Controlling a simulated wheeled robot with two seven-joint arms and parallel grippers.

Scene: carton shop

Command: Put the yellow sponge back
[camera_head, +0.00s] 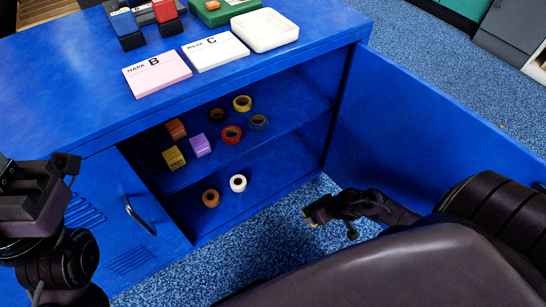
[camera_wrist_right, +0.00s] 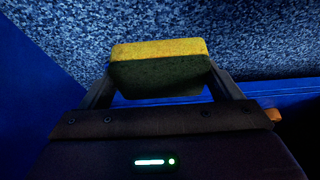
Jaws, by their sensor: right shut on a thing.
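The yellow sponge (camera_wrist_right: 160,48), with a dark green side, is between the fingers of my right gripper (camera_wrist_right: 158,85) in the right wrist view. In the head view my right gripper (camera_head: 318,211) is over the speckled floor in front of the open blue cabinet, and only a bit of yellow shows at its tip. The cabinet's upper shelf (camera_head: 285,110) holds several tape rolls and small boxes. My left gripper (camera_head: 62,168) is at the left edge, in front of the cabinet's closed left part; its finger gap is unclear.
The open cabinet door (camera_head: 430,115) stands to the right, near my right arm. On the cabinet top are pad B (camera_head: 157,78), pad C (camera_head: 215,55), a white tray (camera_head: 292,40) and a green box (camera_head: 240,4). Two tape rolls stand on the cabinet bottom.

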